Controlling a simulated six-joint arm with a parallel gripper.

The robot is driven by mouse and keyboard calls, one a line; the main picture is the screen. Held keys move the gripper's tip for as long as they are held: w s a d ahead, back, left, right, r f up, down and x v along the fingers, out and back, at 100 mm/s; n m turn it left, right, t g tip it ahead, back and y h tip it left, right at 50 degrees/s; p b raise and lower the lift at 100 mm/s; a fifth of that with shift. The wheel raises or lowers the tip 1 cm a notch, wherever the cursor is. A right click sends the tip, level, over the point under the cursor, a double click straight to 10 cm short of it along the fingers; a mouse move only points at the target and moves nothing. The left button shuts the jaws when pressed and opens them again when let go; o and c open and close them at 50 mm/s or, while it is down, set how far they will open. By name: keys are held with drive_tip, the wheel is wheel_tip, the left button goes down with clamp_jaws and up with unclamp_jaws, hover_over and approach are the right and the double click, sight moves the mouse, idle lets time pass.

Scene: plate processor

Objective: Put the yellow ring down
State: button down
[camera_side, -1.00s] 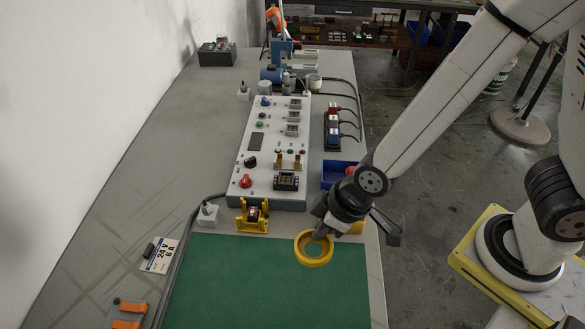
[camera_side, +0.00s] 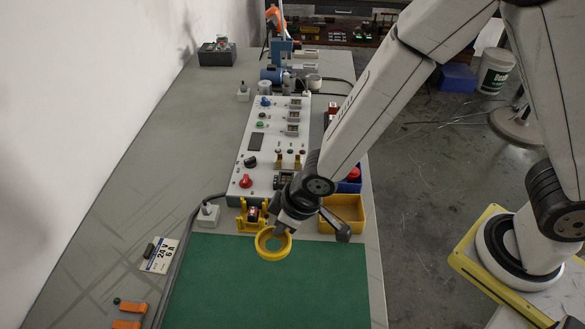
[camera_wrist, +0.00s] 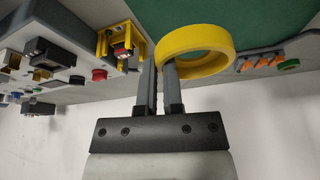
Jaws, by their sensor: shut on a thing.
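The yellow ring (camera_side: 261,249) is held by my gripper (camera_side: 279,232) near the far edge of the green mat (camera_side: 265,290). In the wrist view my gripper (camera_wrist: 162,68) has its two grey fingers closed on the near wall of the ring (camera_wrist: 222,55), one finger inside and one outside. The ring appears tilted and raised above the mat. How high it is above the mat I cannot tell exactly.
A yellow bracket (camera_side: 250,217) stands just behind the ring. The grey control panel (camera_side: 262,150) lies beyond it. A yellow bin (camera_side: 345,212) is to the right. Orange clips (camera_side: 129,314) and a 24 V label (camera_side: 161,255) lie left of the mat. The mat is bare.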

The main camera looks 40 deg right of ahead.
hover_over(253, 246)
drive_tip(key=s+d, duration=0.1)
drive_tip(key=s, duration=0.1)
drive_tip(key=shift+w+f, duration=0.15)
drive_tip(key=shift+f, duration=2.75)
drive_tip(key=shift+w+a+f, duration=0.1)
drive_tip(key=shift+w+f, duration=0.2)
drive_tip(key=shift+f, duration=1.55)
drive_tip(key=c, duration=0.8)
unclamp_jaws()
drive_tip(key=shift+f, duration=0.1)
drive_tip(key=shift+o, duration=0.2)
drive_tip(key=v, duration=0.7)
drive_tip(key=shift+s+r, duration=0.2)
drive_tip(key=shift+r, duration=0.15)
